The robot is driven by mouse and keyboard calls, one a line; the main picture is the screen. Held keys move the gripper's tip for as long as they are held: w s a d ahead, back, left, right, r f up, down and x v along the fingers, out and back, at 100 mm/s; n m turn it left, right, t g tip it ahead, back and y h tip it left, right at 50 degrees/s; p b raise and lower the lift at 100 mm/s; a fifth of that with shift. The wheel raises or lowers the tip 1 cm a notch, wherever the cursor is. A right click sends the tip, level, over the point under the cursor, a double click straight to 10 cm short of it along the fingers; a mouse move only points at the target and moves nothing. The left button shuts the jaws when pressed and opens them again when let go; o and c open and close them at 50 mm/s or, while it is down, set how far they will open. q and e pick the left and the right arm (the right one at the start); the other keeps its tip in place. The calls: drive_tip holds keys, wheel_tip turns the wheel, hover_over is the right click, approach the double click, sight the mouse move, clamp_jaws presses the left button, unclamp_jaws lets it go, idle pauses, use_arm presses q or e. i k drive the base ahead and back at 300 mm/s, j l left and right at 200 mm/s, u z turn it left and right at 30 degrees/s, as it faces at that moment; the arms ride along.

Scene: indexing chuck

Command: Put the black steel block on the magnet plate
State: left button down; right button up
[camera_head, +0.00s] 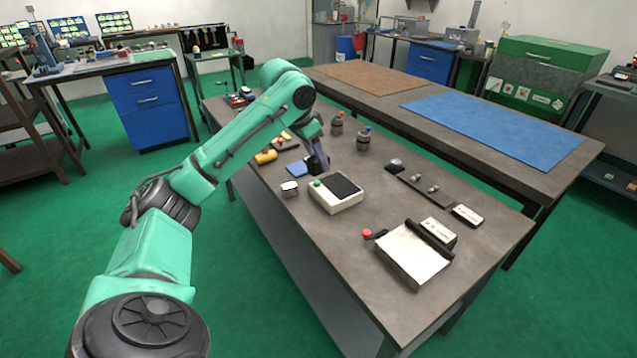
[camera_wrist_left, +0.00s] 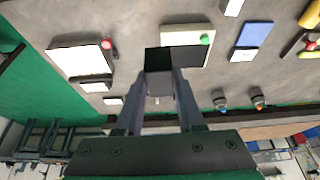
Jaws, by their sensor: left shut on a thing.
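The magnet plate (camera_head: 344,186) appears as a dark flat panel on a cream box with a green button, near the middle of the table. The box (camera_wrist_left: 187,32) also shows in the wrist view, just beyond my fingertips. My left gripper (camera_head: 318,163) is over the table, just behind the box in the head view. It is shut on the black steel block (camera_wrist_left: 157,59), which sits between the fingertips in the wrist view and covers part of the box. The block is hard to make out in the head view. Whether it touches the plate cannot be told. My right gripper is not in view.
Two dark bottles (camera_head: 363,140) stand behind. A dark bar with knobs (camera_head: 420,187) and a white-topped tray with a red knob (camera_head: 412,255) lie to the right. Table between is clear.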

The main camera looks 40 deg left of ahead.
sight(417, 248)
drive_tip(key=i+l, duration=0.1)
drive_tip(key=l, duration=0.8)
drive_tip(key=i+l, duration=0.15)
drive_tip(key=l, duration=0.25)
